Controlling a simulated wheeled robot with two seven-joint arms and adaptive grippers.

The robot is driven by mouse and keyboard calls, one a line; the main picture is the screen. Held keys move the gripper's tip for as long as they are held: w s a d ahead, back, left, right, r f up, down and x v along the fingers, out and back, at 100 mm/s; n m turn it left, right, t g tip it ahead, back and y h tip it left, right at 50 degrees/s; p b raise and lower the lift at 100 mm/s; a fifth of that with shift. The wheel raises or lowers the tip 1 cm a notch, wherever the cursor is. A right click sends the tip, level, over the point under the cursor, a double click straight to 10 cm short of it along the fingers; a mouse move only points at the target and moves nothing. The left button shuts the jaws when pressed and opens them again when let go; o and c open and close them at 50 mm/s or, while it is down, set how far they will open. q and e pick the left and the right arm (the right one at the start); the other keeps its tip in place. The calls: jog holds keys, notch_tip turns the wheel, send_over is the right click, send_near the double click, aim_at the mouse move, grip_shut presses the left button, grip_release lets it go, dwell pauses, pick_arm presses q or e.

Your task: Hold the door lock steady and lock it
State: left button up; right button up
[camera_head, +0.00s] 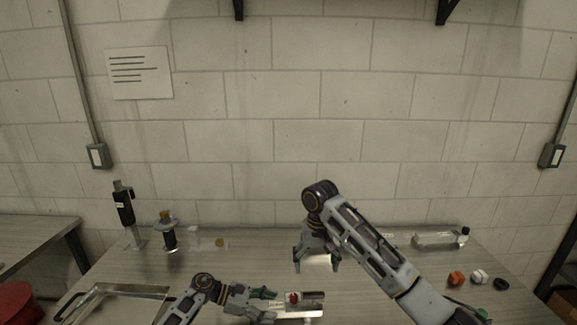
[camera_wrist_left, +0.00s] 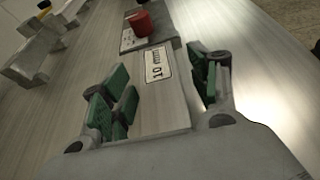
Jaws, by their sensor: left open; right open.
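The door lock (camera_head: 314,298) is a pale metal block with a red cylindrical knob (camera_head: 293,297), lying at the front middle of the table. In the left wrist view the lock (camera_wrist_left: 165,107) shows a white label, with the red knob (camera_wrist_left: 139,22) at its far end. My left gripper (camera_head: 274,305) is open at the lock's left end. In the left wrist view its green-padded fingers (camera_wrist_left: 158,62) stand either side of the block; contact cannot be told. My right gripper (camera_head: 317,266) is open and empty, pointing down just behind and above the lock.
A metal tray frame (camera_head: 122,290) lies at left. A black-handled tool (camera_head: 124,207) and a dark cylinder with a brass top (camera_head: 168,236) stand at back left. A clear bottle (camera_head: 438,240) lies at back right, with several small caps (camera_head: 479,277) in front of it.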

pick_arm(q)
jog(key=shift+a, duration=0.1)
jog(key=v, duration=1.1)
jog(key=shift+a+r, duration=0.15)
jog(key=shift+a, duration=0.25)
jog(key=shift+d, duration=0.1)
